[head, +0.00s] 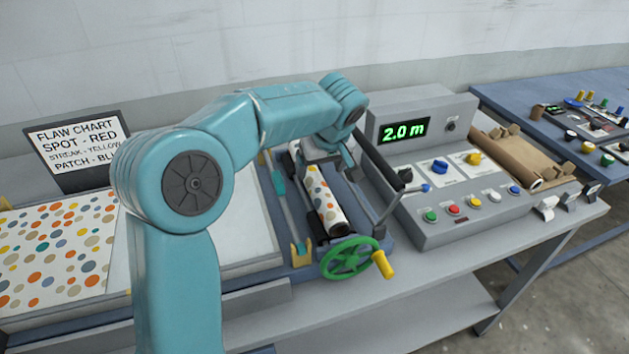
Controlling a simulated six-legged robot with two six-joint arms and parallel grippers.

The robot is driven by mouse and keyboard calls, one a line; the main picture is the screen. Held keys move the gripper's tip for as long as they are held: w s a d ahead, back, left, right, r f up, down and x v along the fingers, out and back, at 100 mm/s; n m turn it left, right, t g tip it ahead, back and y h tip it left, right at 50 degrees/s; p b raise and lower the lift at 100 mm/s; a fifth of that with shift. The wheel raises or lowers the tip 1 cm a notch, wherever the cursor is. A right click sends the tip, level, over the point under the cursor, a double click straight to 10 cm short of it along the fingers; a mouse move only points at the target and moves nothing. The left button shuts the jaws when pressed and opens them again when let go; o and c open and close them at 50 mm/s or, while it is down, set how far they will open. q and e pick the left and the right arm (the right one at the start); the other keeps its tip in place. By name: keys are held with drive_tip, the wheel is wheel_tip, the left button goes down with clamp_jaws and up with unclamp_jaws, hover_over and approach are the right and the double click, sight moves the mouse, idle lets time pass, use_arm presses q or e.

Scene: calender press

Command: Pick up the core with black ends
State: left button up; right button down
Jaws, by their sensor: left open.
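My left arm comes in from the left, and its open gripper (328,162) hangs over the far end of a spotted roll (326,200) in the press. The jaws are partly hidden by the wrist, and I cannot tell whether they touch the roll. The roll is white with coloured spots, and dark parts show at its near end. I cannot tell whether these are black core ends or parts of the press. A brown rack (512,158) stands at the right of the bench, with a brown tube (537,184) at its near edge. My right gripper is not in view.
A green handwheel (350,258) with a yellow handle (383,264) sits in front of the roll. A grey control box (430,135) reading 2.0 m stands to the right. Spotted sheet (55,255) and a flaw chart (75,148) are at left. A blue table (570,110) stands far right.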

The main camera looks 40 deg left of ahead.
sight(316, 177)
use_arm(q)
drive_tip(key=p+x, duration=0.1)
drive_tip(key=x, duration=0.5)
drive_tip(key=shift+a+f, duration=0.25)
drive_tip(key=shift+f, duration=0.05)
drive_tip(key=shift+s+d, duration=0.1)
drive_tip(key=shift+d, duration=0.05)
drive_tip(key=shift+r, duration=0.1)
drive_tip(key=c, duration=1.1)
